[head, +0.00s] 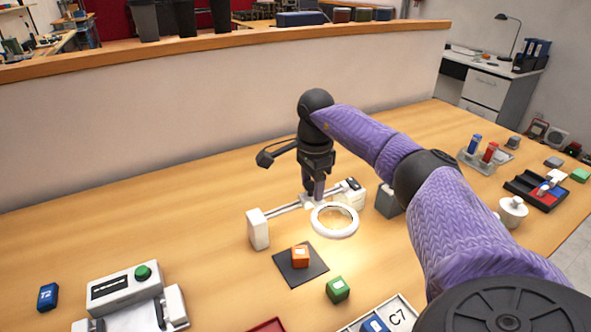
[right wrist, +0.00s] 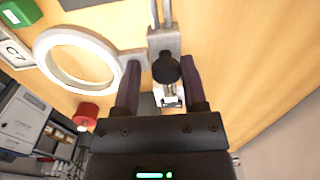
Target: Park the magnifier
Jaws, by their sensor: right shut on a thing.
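The magnifier is a white ring lens (head: 335,220) on a carriage that rides a thin rail (head: 284,209). The rail runs between a white left post (head: 258,229) and a white right block (head: 353,198). The ring sits nearer the right end. My right gripper (head: 314,194) comes down from above onto the carriage, behind the ring. In the right wrist view, the ring (right wrist: 42,53) lies left of the gripper (right wrist: 163,88), whose fingers stand either side of the carriage's black knob (right wrist: 166,68). It is shut on the magnifier; the exact contact is partly hidden. My left gripper is out of view.
An orange block (head: 300,256) sits on a dark square pad (head: 291,274) in front of the rail. A green block (head: 338,290) lies closer. A device with a green button (head: 143,272) stands front left. A grey block (head: 387,202) is just right of the rail.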

